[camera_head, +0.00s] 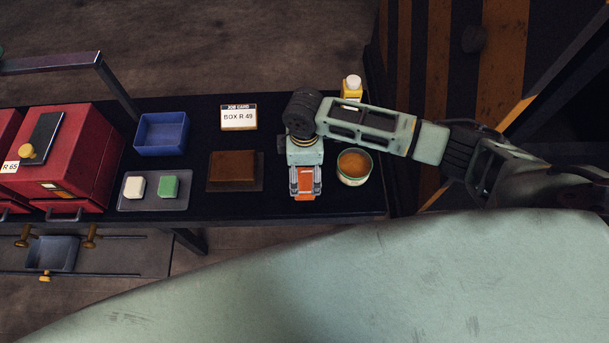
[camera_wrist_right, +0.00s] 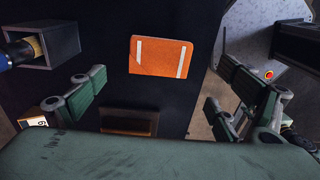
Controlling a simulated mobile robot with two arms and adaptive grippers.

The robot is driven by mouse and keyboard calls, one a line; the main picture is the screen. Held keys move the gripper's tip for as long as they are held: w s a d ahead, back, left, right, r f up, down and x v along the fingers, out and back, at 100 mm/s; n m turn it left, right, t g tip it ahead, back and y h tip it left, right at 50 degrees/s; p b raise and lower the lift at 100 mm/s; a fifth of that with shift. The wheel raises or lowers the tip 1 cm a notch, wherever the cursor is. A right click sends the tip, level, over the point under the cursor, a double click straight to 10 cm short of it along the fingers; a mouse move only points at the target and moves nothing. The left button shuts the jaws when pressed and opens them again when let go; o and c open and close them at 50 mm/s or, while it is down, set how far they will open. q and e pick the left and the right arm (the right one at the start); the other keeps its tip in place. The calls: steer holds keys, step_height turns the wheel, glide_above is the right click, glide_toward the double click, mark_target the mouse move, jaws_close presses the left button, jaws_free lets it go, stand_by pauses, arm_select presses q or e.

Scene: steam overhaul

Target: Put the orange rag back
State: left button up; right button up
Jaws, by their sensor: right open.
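The orange rag (camera_head: 304,181) is a flat folded piece with pale stripes. It lies on the dark bench top in the head view, partly covered by my right gripper (camera_head: 304,192). In the right wrist view the orange rag (camera_wrist_right: 160,57) lies ahead of my right gripper (camera_wrist_right: 165,100), between its spread fingers in the picture. The fingers are apart with nothing between them, and the rag looks flat on the surface below. My left gripper is not in view.
An open tin (camera_head: 354,167) with orange-brown contents stands close right of my right gripper. A yellow bottle (camera_head: 352,88) is behind my arm. Left are a brown block (camera_head: 232,165) on a tray, a job card (camera_head: 238,117), a blue bin (camera_head: 161,134) and a red box (camera_head: 62,150).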

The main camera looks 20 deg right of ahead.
mark_target(304, 181)
step_height(304, 181, up, 6)
stand_by(0.5)
